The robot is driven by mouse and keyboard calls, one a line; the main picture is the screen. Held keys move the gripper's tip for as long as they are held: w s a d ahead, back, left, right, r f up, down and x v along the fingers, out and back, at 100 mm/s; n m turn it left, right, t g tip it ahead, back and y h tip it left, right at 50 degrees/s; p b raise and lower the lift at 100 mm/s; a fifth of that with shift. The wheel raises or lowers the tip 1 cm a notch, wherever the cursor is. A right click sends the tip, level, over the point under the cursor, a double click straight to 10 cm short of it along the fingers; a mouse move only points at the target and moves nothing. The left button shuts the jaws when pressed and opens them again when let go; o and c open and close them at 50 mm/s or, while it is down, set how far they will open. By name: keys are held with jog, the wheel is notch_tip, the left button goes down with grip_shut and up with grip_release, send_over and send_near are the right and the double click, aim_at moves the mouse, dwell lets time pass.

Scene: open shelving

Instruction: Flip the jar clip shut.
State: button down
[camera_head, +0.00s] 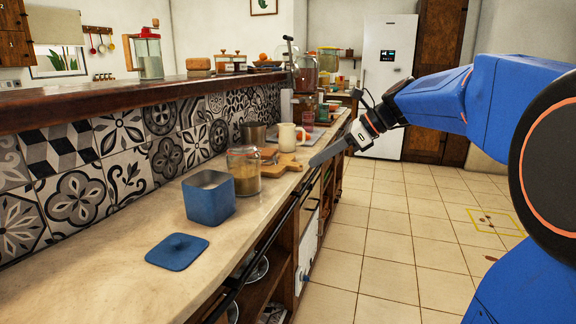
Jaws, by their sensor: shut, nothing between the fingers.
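A clear glass jar (244,180) with brown contents stands upright on the pale counter. Its top looks covered, but its clip is too small to make out. My gripper (314,162) is shut and empty. It reaches in from the right over the counter's front edge, to the right of the jar and apart from it. The fingers point left and slightly down.
An open blue canister (208,203) stands left of the jar, and its blue lid (177,252) lies in front. A wooden board (286,165), a cream pitcher (287,138) and a metal pot (253,134) stand behind the jar.

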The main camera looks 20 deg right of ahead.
jog(key=x, duration=1)
jog(key=shift+w+a+r, duration=0.15)
jog(key=shift+a+r, duration=0.05)
jog(key=shift+r, duration=0.4)
jog(key=shift+w+a+r, duration=0.1)
jog(key=shift+a+r, duration=0.1)
jog(key=shift+r, duration=0.45)
jog(key=shift+w+a+r, duration=0.15)
jog(key=shift+r, duration=0.45)
